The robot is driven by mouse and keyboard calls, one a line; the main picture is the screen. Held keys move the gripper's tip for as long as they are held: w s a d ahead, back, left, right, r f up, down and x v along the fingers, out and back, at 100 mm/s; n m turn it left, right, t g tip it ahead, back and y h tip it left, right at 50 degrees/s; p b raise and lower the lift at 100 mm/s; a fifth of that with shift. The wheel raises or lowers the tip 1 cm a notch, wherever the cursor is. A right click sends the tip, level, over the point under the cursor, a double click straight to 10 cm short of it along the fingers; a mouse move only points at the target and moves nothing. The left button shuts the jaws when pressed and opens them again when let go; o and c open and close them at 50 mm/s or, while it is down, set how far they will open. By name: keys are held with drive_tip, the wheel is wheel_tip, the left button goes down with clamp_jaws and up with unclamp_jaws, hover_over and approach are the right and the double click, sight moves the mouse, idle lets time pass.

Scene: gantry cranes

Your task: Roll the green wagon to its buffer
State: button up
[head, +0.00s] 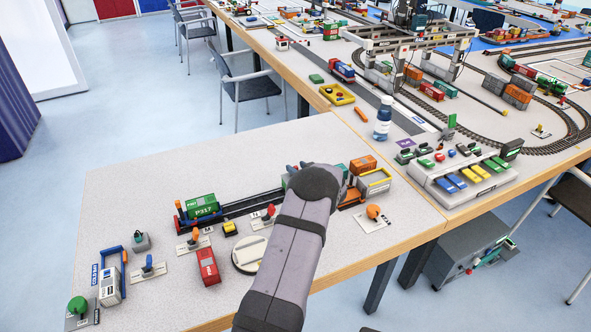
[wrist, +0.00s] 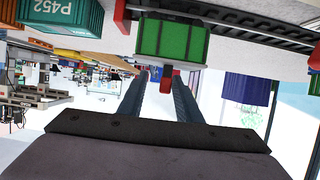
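In the head view, a green container wagon marked P317 (head: 203,206) stands on the dark track (head: 252,203) near its left end, beside a red and blue end piece (head: 179,214). My gripper (head: 340,172) is over the right part of the track, and my arm hides what lies under it. In the wrist view, which is upside down, a green ribbed wagon body (wrist: 172,38) is ahead of my gripper (wrist: 157,74). The fingers are apart. A red piece (wrist: 167,80) shows between them; contact cannot be told. I cannot tell whether both views show the same green wagon.
A teal container marked P452 (wrist: 65,15) is at the wrist view's upper left. Orange (head: 362,165) and yellow-rimmed (head: 374,181) blocks stand right of my gripper. Small levers (head: 193,240), a red container (head: 208,266) and a round plate (head: 249,254) lie in front of the track.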

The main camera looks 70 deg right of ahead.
drive_tip(key=shift+w+a, duration=0.1)
drive_tip(key=b+v, duration=0.1)
drive_tip(key=v, duration=0.6)
idle(0.4)
drive_tip(key=shift+a+r, duration=0.1)
